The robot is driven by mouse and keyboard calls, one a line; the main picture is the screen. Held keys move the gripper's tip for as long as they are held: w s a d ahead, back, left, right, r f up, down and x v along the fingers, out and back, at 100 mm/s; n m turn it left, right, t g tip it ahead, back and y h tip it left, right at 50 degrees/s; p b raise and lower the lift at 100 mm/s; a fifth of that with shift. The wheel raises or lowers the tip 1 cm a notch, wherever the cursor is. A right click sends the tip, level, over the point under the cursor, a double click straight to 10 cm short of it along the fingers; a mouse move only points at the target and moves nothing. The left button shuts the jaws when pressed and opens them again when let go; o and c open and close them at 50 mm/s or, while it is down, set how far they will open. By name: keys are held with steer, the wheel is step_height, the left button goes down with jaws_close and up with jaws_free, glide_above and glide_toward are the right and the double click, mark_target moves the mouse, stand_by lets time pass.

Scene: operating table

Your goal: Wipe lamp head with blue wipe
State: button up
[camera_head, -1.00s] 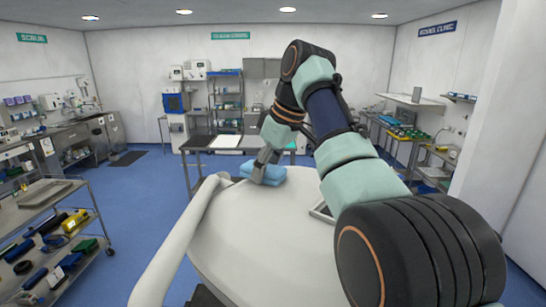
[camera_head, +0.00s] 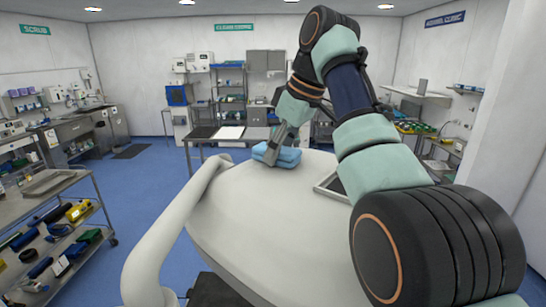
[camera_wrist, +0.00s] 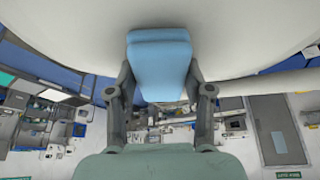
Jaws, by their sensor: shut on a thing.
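The lamp head (camera_head: 255,225) is a large white rounded disc in the middle foreground of the head view. The wrist view shows its pale surface (camera_wrist: 235,30) across the top. The blue wipe (camera_head: 288,157) is a folded light-blue pad at the lamp head's far edge; it also shows in the wrist view (camera_wrist: 160,65) between the two fingers. My gripper (camera_head: 271,156) is shut on the wipe, and it also shows in the wrist view (camera_wrist: 160,90). The wipe appears against the lamp head's surface; firm contact cannot be told.
A white curved handle (camera_head: 170,225) runs along the lamp head's left side. A grey tray (camera_head: 330,187) is partly hidden behind my arm at the right. A trolley with instruments (camera_head: 50,205) stands at the left, and a table (camera_head: 225,138) stands behind the lamp.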

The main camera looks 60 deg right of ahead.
mark_target(294, 152)
steer(key=shift+s+a+f+b, duration=0.1)
steer(key=shift+s+f+b, duration=0.15)
steer(key=shift+s+b, duration=1.05)
steer(key=shift+s+r+b, duration=0.1)
steer(key=shift+b, duration=0.65)
steer(key=shift+s+a+r, duration=0.1)
steer(key=shift+s+r, duration=0.15)
steer(key=shift+s, duration=0.1)
steer(key=s+b, duration=0.1)
steer(key=b, duration=0.1)
steer(key=shift+s+f+b, duration=0.35)
steer(key=shift+s, duration=0.05)
steer(key=shift+s+a+r+b, duration=0.1)
steer(key=shift+s+b, duration=0.15)
steer(key=shift+s, duration=0.1)
steer(key=shift+s+a+r+b, duration=0.1)
steer(key=shift+s+b, duration=0.15)
steer(key=shift+s, duration=0.1)
step_height(294, 152, up, 6)
steer(key=p, duration=0.6)
